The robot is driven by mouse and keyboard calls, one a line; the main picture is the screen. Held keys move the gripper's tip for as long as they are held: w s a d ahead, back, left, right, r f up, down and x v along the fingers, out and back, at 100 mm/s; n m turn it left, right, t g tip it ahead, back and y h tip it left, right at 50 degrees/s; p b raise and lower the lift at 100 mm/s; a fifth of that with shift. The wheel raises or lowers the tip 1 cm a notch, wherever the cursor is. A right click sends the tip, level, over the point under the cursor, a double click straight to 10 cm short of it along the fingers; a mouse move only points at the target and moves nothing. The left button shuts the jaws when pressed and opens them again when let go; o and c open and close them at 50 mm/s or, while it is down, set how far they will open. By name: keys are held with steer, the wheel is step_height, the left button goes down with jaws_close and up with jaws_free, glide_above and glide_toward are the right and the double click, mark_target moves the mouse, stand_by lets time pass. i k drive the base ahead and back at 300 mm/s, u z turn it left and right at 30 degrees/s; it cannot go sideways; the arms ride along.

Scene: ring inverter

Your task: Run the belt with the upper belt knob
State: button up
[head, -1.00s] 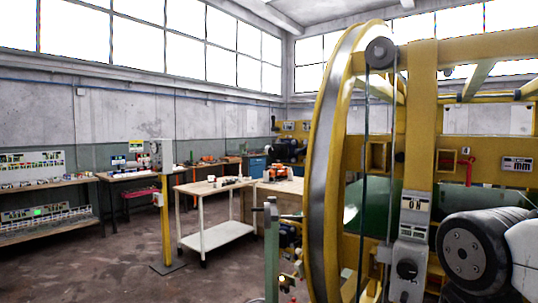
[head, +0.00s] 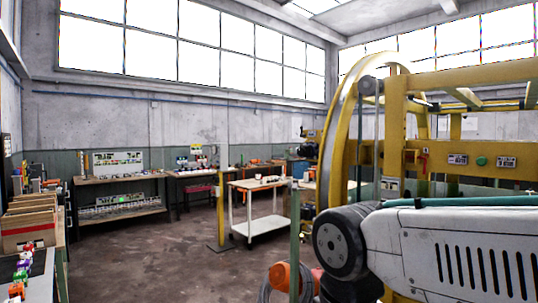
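The yellow ring inverter (head: 396,120) stands at the right, with its tall ring (head: 341,130) facing left. A dark pulley (head: 367,86) sits near the top of the ring. A small pale label plate (head: 391,187) is on the machine's upright post. No belt knob shows clearly; the part of the post below the plate is hidden behind my white and black arm. A round green button (head: 481,161) sits on the yellow rail between two label plates. My gripper is out of view.
A white cart (head: 260,229) and a yellow post (head: 221,210) stand left of the machine. Workbenches (head: 118,179) line the back wall. Another bench with cardboard bins (head: 28,222) is at the left edge. An orange object (head: 279,277) lies low near my arm. Brown floor between is open.

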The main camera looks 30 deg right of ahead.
mark_target(301, 150)
steer(key=u, duration=0.2)
steer(key=i, duration=1.6)
steer(key=z, duration=1)
steer(key=i, duration=0.7)
steer(key=z, duration=0.6)
